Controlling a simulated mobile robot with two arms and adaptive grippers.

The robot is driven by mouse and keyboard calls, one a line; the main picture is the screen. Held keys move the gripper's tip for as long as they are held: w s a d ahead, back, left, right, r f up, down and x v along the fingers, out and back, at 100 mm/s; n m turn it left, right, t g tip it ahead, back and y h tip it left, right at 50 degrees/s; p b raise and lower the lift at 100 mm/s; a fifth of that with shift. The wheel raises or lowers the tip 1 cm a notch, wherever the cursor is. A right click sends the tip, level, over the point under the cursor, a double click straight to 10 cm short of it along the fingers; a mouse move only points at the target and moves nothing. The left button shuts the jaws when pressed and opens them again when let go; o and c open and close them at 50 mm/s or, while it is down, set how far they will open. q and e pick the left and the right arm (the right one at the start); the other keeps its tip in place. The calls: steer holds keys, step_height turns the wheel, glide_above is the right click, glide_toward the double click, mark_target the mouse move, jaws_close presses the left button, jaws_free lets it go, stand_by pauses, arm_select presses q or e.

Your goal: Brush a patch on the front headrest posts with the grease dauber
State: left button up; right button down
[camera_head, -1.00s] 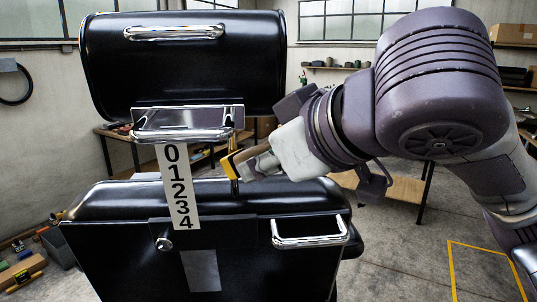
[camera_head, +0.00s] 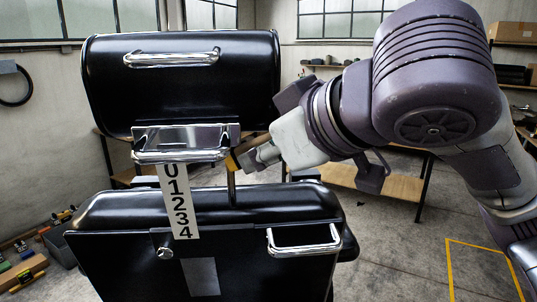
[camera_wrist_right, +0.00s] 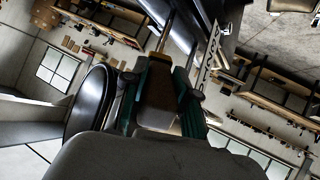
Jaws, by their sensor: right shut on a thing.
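The black headrest (camera_head: 180,85) stands above the black chair back (camera_head: 125,208), with a chrome bracket (camera_head: 185,138) at its lower edge. A thin front post (camera_head: 232,187) shows below the bracket; another post cannot be made out. My right gripper (camera_head: 248,158) is just right of this post, below the headrest. It is shut on the grease dauber, whose yellow-brown end (camera_head: 232,162) overlaps the post's upper part; contact cannot be told. In the right wrist view, the dauber's brown block (camera_wrist_right: 160,88) sits between the teal fingers. My left gripper is out of view.
A strip numbered 0 to 4 (camera_head: 179,205) hangs left of the post, its top partly covered by the bracket. A chrome handle (camera_head: 303,240) sticks out at the right of the chair back. A wooden bench (camera_head: 375,181) stands behind on the right.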

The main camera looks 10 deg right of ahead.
steer(key=shift+a+f+b, duration=0.3)
steer(key=shift+f+b, duration=0.05)
steer(key=shift+f, duration=0.6)
steer(key=shift+d+r+p, duration=0.15)
steer(key=shift+r+p, duration=0.35)
steer(key=shift+r, duration=0.1)
steer(key=shift+d+r+p, duration=0.15)
steer(key=shift+r+p, duration=0.3)
steer(key=shift+r, duration=0.15)
steer(key=s, duration=0.5)
steer(key=shift+a+r, duration=0.3)
